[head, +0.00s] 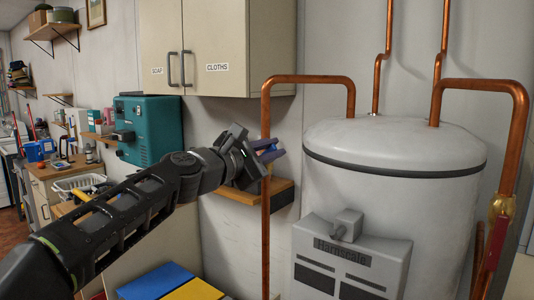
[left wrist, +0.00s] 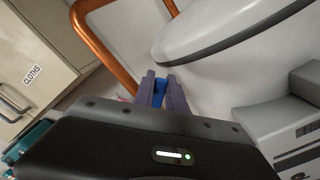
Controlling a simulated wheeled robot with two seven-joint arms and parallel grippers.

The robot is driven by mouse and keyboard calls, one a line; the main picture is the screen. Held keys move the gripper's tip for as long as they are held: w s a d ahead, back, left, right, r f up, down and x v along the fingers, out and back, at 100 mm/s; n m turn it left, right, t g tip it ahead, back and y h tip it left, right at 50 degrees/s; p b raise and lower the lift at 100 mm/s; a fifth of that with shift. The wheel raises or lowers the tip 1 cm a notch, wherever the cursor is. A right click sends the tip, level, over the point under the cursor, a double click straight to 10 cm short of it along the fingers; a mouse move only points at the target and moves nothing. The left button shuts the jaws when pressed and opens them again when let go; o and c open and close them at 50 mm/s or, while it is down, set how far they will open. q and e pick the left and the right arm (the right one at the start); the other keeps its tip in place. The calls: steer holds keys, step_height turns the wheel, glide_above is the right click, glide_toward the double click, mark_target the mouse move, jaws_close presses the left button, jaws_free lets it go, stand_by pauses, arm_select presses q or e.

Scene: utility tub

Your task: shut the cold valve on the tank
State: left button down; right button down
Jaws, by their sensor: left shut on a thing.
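The white tank (head: 395,155) stands at the right with copper pipes joined to its top. My left gripper (head: 275,150) reaches in from the left, in front of the left copper pipe (head: 265,225). Its purple-grey fingers are shut on a blue handle (left wrist: 160,92), seen between them in the left wrist view; it looks like the cold valve's lever. The valve's body is hidden behind the gripper, and I cannot tell the lever's angle to the pipe. A brass valve (head: 502,206) with a red lever (head: 494,245) sits on the right pipe. My right gripper is not in view.
A grey control box (head: 350,258) is on the tank's front. Cream wall cupboards (head: 220,45) hang above my left arm. A small wooden shelf (head: 238,196) is behind the left pipe. A teal box (head: 150,128) is on the wall at left.

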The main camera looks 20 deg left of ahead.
arm_select(q)
steer(key=shift+s+d+f+m+b, duration=0.1)
steer(key=shift+d+f+m+b, duration=0.2)
steer(key=shift+f+m+b, duration=0.8)
steer(key=shift+s+d+f+m+b, duration=0.1)
steer(key=shift+d+f+m+b, duration=0.35)
steer(key=shift+m+b, duration=1.05)
steer(key=shift+s+d+f+m+b, duration=0.15)
steer(key=shift+f+m+b, duration=0.8)
steer(key=shift+m, duration=0.65)
steer(key=shift+f, duration=0.15)
steer(key=c, duration=1.4)
jaws_free()
steer(key=shift+o, duration=0.2)
steer(key=b+v, duration=0.1)
steer(key=v, duration=0.6)
steer(key=shift+s+b, duration=0.35)
steer(key=shift+b, duration=0.05)
steer(key=shift+a, duration=0.1)
